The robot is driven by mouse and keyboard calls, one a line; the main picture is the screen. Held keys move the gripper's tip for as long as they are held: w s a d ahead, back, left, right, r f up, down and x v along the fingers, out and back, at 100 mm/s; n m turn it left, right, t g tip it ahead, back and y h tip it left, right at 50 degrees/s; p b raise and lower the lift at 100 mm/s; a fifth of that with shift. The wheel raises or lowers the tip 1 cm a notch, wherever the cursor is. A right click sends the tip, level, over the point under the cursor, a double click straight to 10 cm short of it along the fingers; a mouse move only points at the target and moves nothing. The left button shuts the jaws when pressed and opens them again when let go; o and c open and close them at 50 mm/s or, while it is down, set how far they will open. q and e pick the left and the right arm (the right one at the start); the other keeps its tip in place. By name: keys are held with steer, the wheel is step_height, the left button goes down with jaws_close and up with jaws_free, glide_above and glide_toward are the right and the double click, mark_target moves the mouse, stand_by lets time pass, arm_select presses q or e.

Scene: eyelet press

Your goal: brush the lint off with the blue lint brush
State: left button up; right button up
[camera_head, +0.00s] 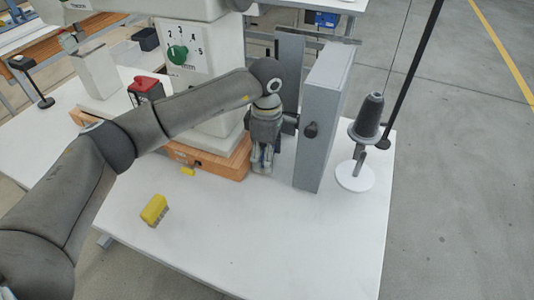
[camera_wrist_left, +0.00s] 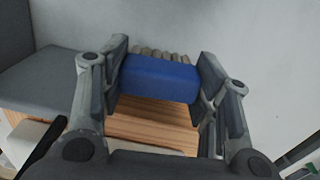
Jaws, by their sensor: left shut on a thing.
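My left gripper (camera_head: 262,162) is at the right end of the orange wooden base of the press, beside a tall grey panel. In the left wrist view my left gripper (camera_wrist_left: 160,82) is shut on the blue lint brush (camera_wrist_left: 158,79), with one finger at each end of the block. Its pale bristles (camera_wrist_left: 160,54) show along the far edge. The brush is hidden by the gripper and arm in the head view. I cannot make out any lint. My right gripper is not in view.
A yellow brush (camera_head: 154,209) lies on the white table (camera_head: 250,240); a small yellow piece (camera_head: 188,171) is by the wooden base (camera_head: 215,162). The grey panel (camera_head: 325,115) and a thread cone (camera_head: 367,117) on a stand are to the right. The front of the table is clear.

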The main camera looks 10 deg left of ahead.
arm_select(q)
steer(key=shift+s+a+f, duration=0.1)
steer(key=shift+s+a, duration=0.1)
steer(key=shift+s, duration=0.8)
steer(key=shift+s+a, duration=0.15)
steer(key=shift+s, duration=0.8)
steer(key=shift+r+p, duration=1.4)
steer(key=shift+r, duration=1.6)
steer(key=shift+r, duration=0.1)
step_height(320, 180, up, 3)
steer(key=shift+f+p, duration=0.1)
steer(key=shift+p, duration=0.55)
